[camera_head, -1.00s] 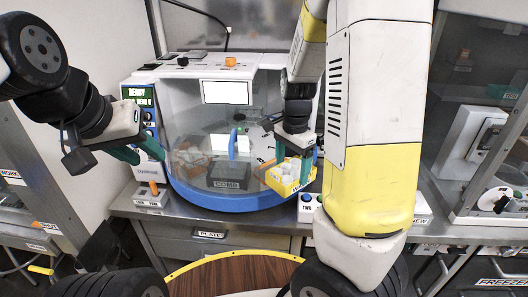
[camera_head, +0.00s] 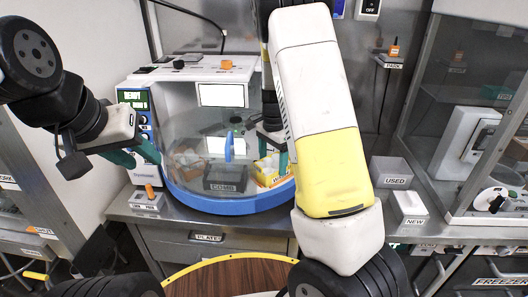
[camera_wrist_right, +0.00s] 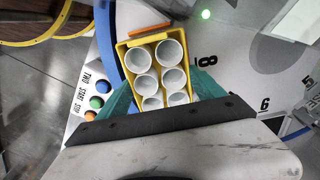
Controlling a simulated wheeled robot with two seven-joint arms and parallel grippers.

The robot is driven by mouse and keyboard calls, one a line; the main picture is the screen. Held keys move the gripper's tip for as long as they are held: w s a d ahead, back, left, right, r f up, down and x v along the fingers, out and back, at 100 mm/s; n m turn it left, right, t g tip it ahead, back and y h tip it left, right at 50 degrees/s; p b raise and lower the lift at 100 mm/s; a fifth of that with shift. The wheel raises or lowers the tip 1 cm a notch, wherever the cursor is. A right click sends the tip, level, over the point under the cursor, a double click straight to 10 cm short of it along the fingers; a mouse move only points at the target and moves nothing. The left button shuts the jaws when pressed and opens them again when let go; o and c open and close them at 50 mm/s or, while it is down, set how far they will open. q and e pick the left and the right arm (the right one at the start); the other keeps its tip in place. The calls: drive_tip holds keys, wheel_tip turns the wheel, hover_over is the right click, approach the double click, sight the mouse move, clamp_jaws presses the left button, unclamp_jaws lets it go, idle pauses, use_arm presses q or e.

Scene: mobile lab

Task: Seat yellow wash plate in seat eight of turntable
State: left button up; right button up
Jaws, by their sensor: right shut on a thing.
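The yellow wash plate (camera_head: 265,175) is a yellow tray holding several white round cups. My right gripper (camera_head: 273,157) is shut on it, with one green finger on each side in the right wrist view (camera_wrist_right: 156,88). The plate is over the right part of the turntable (camera_wrist_right: 245,50), inside the blue-rimmed machine. The printed 8 (camera_wrist_right: 207,61) shows just right of the plate. The seat under the plate is hidden, and I cannot tell whether the plate touches it. My left gripper (camera_head: 138,157) is open and empty by the machine's left control panel.
A dark COMB block (camera_head: 225,178) and a blue upright piece (camera_head: 229,148) are in the machine. The blue rim (camera_head: 225,204) curves along its front. TWO/START/STOP buttons (camera_wrist_right: 97,101) sit beside the rim. USED (camera_head: 391,172) and NEW (camera_head: 410,205) boxes stand on the right bench.

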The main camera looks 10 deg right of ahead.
sight(272, 163)
drive_tip(key=shift+f, duration=0.15)
drive_tip(key=o, duration=1.4)
drive_tip(key=shift+o, duration=0.2)
drive_tip(key=s+r+n+t+y, duration=0.1)
drive_tip(key=s+r, duration=0.2)
drive_tip(key=r, duration=0.5)
drive_tip(key=s+r+n+y, duration=0.1)
drive_tip(key=s+r, duration=0.1)
drive_tip(key=r, duration=0.7)
drive_tip(key=s+a+r+n+t, duration=0.1)
drive_tip(key=s+r+n+t, duration=0.1)
drive_tip(key=s+n, duration=0.3)
drive_tip(key=s+a+r+n+t, duration=0.1)
drive_tip(key=s+r+n+t, duration=0.2)
drive_tip(key=s, duration=1.1)
drive_tip(key=r+n, duration=0.1)
drive_tip(key=n, duration=0.1)
drive_tip(key=shift+s+n, duration=0.15)
drive_tip(key=shift+n, duration=0.25)
